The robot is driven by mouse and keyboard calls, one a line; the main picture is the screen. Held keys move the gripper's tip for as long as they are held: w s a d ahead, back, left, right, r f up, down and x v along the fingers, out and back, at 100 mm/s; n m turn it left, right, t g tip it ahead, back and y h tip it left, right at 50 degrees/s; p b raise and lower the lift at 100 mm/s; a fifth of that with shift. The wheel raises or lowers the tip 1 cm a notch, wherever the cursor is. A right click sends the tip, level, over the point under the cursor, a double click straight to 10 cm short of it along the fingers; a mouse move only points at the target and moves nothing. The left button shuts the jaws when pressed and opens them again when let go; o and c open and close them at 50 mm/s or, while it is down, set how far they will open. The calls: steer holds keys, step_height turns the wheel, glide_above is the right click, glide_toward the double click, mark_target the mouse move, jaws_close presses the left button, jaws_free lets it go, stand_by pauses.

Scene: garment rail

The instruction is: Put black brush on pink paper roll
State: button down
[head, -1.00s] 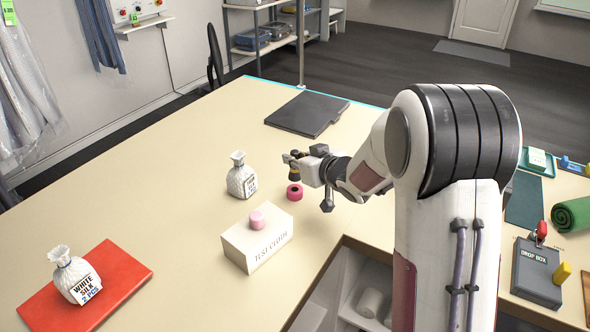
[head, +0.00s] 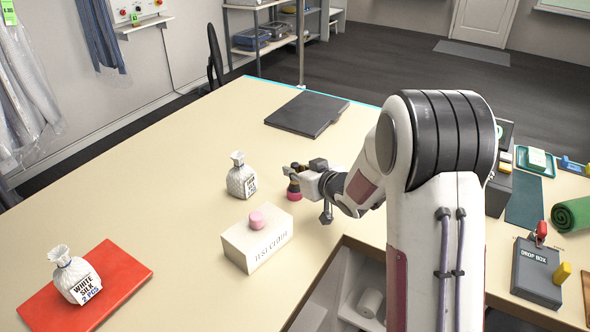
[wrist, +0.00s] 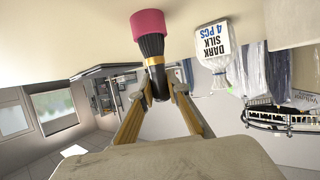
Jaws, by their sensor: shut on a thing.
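My gripper (head: 296,170) is shut on the black brush (head: 294,185), which has a gold band. The brush is upright, bristle end down, directly over the dark pink roll (head: 294,196) on the table. In the wrist view, the brush (wrist: 152,48) is between the fingers (wrist: 157,93), and its bristle end meets the pink roll (wrist: 148,22). The brush looks to be touching the roll's top; the exact contact is hidden.
A dark flat board (head: 306,115) lies behind. Another bag (head: 75,275) sits on a red mat (head: 125,275).

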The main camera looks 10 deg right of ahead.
steer(key=c, duration=2)
jaws_free()
steer(key=shift+o, duration=0.2)
steer(key=shift+r, duration=0.2)
steer(key=v, duration=1.2)
